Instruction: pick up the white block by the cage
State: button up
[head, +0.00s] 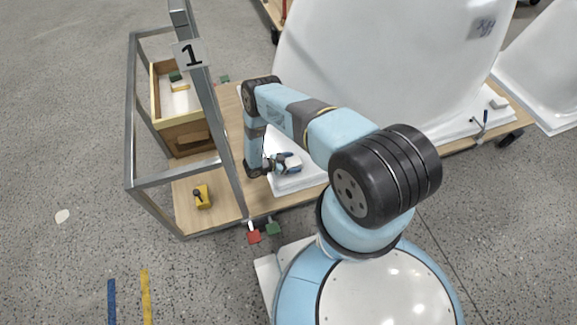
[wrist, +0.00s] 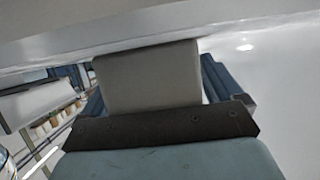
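The white block (wrist: 150,78) fills the space between my gripper's two blue fingers in the wrist view, with a finger against each side. My gripper (head: 288,162) is low beside the cage (head: 131,110) in the head view, in front of the large white tub shell (head: 365,60). It looks shut on the block. In the wrist view, the block's far end meets a white shell edge (wrist: 120,42); I cannot tell whether they touch.
Inside the metal-framed cage, a wooden bin (head: 185,130) holds small blocks, and a yellow piece (head: 203,196) lies on the wooden board. Open floor (head: 70,255) lies to the left.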

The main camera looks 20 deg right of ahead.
jog(key=c, duration=1)
jog(key=shift+r, duration=0.1)
